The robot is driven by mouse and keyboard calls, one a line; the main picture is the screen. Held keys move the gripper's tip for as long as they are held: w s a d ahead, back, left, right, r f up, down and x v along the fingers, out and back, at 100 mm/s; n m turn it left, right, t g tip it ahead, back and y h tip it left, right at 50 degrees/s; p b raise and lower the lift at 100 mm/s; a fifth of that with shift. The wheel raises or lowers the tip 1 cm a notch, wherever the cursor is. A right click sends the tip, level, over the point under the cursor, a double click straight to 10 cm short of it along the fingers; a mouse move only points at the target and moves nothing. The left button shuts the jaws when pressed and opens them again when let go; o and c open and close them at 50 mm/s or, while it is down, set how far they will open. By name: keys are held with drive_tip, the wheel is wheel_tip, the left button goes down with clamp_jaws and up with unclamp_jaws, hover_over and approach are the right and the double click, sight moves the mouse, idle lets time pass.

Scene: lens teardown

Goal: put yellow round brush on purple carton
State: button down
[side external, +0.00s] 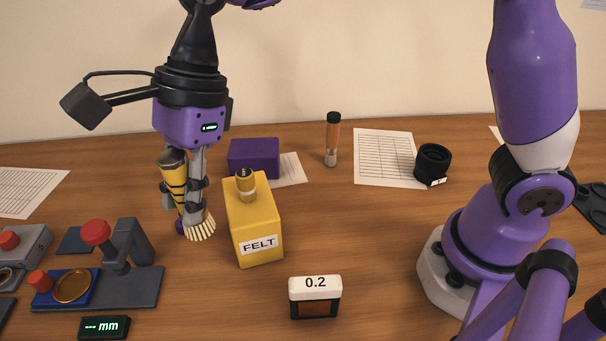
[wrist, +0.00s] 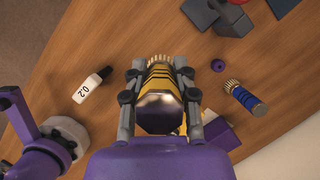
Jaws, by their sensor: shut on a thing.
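The yellow round brush (side external: 174,178), with dark bands and pale bristles, is held between the fingers of my gripper (side external: 187,197). It hangs slightly tilted with its bristles down, above the table. In the wrist view, the brush (wrist: 160,108) lies between both fingers of my gripper (wrist: 158,84), bristles pointing away from the camera. The purple carton (side external: 253,157) stands on the table behind and to the right of my gripper, with its top clear. In the wrist view the carton (wrist: 219,136) is partly hidden, right of the gripper.
A yellow FELT box (side external: 253,222) with a small cylinder on top stands close right of the brush, in front of the carton. A blue-banded brush (wrist: 246,98) and small purple ring (wrist: 218,65) lie nearby.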

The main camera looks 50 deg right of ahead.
drive_tip(key=w+d+r+m+t, duration=0.35)
drive_tip(key=w+d+m, duration=0.45)
drive_tip(key=d, duration=0.4)
hover_over(252, 147)
wheel_tip(252, 147, down, 6)
drive_tip(key=shift+m+g+h, duration=0.25)
drive_tip(key=shift+m+h, duration=0.05)
drive_tip(key=shift+h, duration=0.1)
drive_tip(key=shift+f, duration=2)
drive_tip(key=shift+f, duration=0.15)
drive_tip(key=c, duration=0.6)
unclamp_jaws()
drive_tip(key=shift+c, duration=0.2)
